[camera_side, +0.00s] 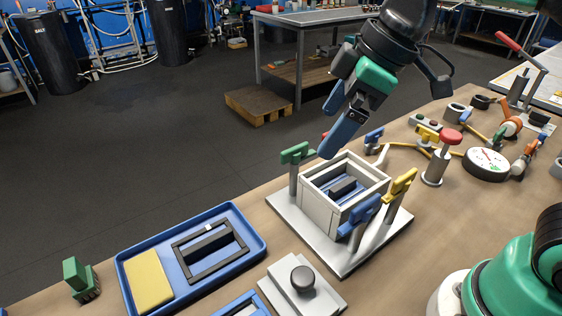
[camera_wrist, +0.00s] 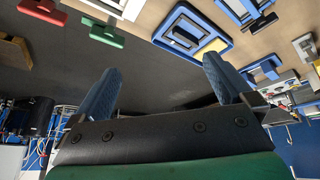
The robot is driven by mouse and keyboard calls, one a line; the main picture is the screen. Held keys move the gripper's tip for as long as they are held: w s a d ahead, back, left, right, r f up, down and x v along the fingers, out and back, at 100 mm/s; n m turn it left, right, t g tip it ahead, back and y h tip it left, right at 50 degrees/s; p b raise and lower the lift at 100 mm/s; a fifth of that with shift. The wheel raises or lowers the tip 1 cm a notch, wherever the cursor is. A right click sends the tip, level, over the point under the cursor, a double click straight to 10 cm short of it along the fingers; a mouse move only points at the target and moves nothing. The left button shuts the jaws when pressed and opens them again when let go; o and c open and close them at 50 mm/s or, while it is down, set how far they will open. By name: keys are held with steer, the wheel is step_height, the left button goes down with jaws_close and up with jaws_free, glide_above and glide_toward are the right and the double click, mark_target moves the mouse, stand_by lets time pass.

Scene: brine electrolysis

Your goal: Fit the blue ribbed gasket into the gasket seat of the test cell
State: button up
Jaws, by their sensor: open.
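The test cell (camera_side: 371,196) is a pale open box on a grey plate, with upright clamps around it. Blue surfaces and a dark bar show inside it; I cannot tell whether the blue is a gasket. A blue frame (camera_side: 243,306), cut by the bottom edge of the side view, may be the ribbed gasket; its ribs are not clear. My gripper (camera_side: 329,131) is tilted above the far side of the cell, open, with nothing between its blue fingers. In the wrist view its fingers (camera_wrist: 164,78) are spread apart over dark floor.
A blue tray (camera_side: 124,266) holds a yellow block (camera_side: 148,281) and a black frame (camera_side: 186,243). A grey plate with a dark knob (camera_side: 302,278) lies beside it. Green (camera_side: 293,155), yellow (camera_side: 399,187) and blue (camera_side: 358,214) clamps crowd the cell. A red-topped post (camera_side: 450,137) stands to the right.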

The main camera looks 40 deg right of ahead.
steer(key=w+d+f+m+t+h, duration=0.1)
steer(key=d+f+m+t, duration=0.1)
steer(key=d+f+m, duration=0.3)
steer(key=shift+d+f+m+h, duration=0.35)
steer(key=shift+f+m+h, duration=0.05)
steer(key=shift+f+m, duration=0.1)
steer(key=d+f+m+t+h, duration=0.1)
steer(key=d+f+m, duration=0.1)
steer(key=shift+s+d+f+m, duration=0.1)
steer(key=shift+d+m, duration=0.05)
steer(key=shift+m, duration=0.15)
steer(key=c, duration=0.4)
steer(key=shift+d+f, duration=0.1)
steer(key=shift+c, duration=1.4)
